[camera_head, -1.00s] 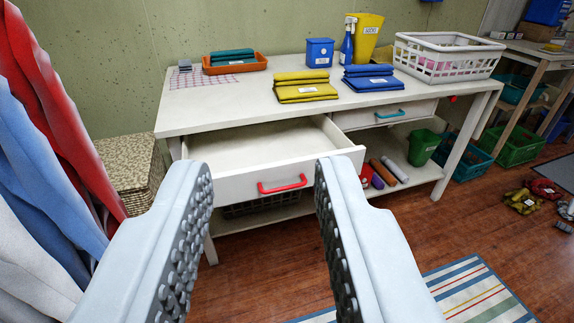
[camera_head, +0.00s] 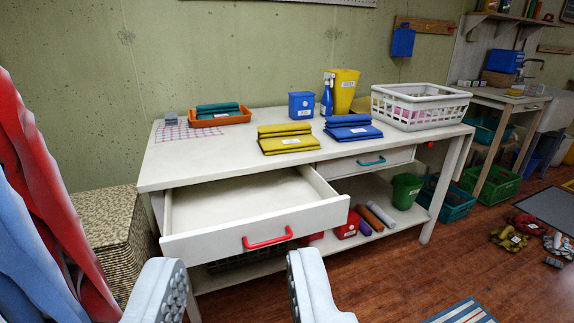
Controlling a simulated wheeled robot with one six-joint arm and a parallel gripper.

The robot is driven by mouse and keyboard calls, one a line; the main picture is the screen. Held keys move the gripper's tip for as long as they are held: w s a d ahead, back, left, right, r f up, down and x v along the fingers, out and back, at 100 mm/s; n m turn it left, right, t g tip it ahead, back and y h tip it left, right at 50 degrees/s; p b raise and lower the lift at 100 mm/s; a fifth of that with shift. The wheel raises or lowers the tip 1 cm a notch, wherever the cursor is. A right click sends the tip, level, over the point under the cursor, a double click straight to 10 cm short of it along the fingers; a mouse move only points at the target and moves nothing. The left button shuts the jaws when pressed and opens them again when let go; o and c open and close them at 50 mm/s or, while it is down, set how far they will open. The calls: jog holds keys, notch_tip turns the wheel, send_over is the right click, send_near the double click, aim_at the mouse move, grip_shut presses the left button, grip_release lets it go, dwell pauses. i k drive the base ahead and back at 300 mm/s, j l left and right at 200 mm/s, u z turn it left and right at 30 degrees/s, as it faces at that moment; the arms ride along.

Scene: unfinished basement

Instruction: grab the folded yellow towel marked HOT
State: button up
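Folded yellow towels (camera_head: 287,139) lie in a stack on the white table, left of a stack of folded blue towels. A white label shows on the lower yellow towel, but its text is too small to read. My gripper (camera_head: 237,300) is open and empty at the bottom of the view, its two pale fingers wide apart. It is in front of the table and well short of the yellow towels. Nothing hides the towels.
The white table (camera_head: 180,178) has an open, empty drawer (camera_head: 255,215) with a red handle jutting toward me. An orange tray (camera_head: 220,119), blue box (camera_head: 301,105), yellow bin (camera_head: 343,92) and white basket (camera_head: 420,106) stand on top. Hanging clothes (camera_head: 45,200) are at left.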

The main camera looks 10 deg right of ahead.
aim_at(283, 138)
jog(key=i+l, duration=0.15)
jog(key=i, duration=0.9)
jog(key=i+l+z, duration=0.1)
jog(key=i, duration=1)
